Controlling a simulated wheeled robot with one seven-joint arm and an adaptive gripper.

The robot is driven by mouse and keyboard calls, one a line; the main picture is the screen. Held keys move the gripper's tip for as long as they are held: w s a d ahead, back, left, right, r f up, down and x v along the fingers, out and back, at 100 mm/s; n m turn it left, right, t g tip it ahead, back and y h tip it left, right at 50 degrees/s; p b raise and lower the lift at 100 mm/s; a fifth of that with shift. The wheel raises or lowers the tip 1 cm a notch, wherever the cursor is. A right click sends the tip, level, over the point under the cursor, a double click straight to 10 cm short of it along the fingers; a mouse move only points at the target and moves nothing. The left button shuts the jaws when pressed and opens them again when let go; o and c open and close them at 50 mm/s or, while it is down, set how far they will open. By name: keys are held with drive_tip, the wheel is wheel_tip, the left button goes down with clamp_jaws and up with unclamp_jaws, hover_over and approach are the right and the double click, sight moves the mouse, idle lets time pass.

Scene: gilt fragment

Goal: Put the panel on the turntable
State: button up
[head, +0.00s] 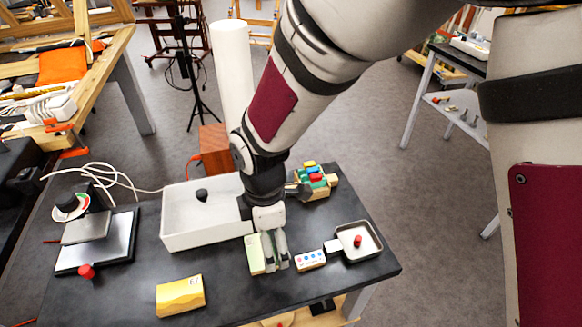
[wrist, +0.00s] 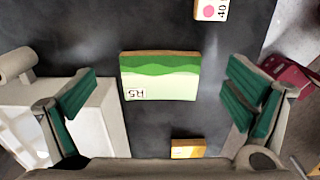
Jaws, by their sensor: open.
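The panel that fits best is a small cream and green block marked "R5" (wrist: 160,78), flat on the dark table in the wrist view. It also shows pale green in the head view (head: 255,254), beside my fingers. My gripper (head: 274,250) is open, its green-padded fingers wide apart on either side of the panel in the wrist view. I cannot tell the height left between fingertips and panel. No turntable is plainly recognizable; a device with a flat grey plate and round dial (head: 96,241) stands at the table's left.
A white open tray (head: 182,240) holding a dark knob is behind my gripper. A yellow block (head: 180,296) lies front left. A dotted block (head: 310,260) and small metal tray (head: 376,238) are to the right. Coloured pieces (head: 316,180) stand at the back.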

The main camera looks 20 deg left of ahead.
sight(261, 253)
drive_tip(key=shift+f, duration=1.45)
drive_tip(key=shift+c, duration=0.6)
drive_tip(key=shift+a, duration=0.1)
drive_tip(key=c, duration=1.2)
drive_tip(key=shift+r, duration=0.1)
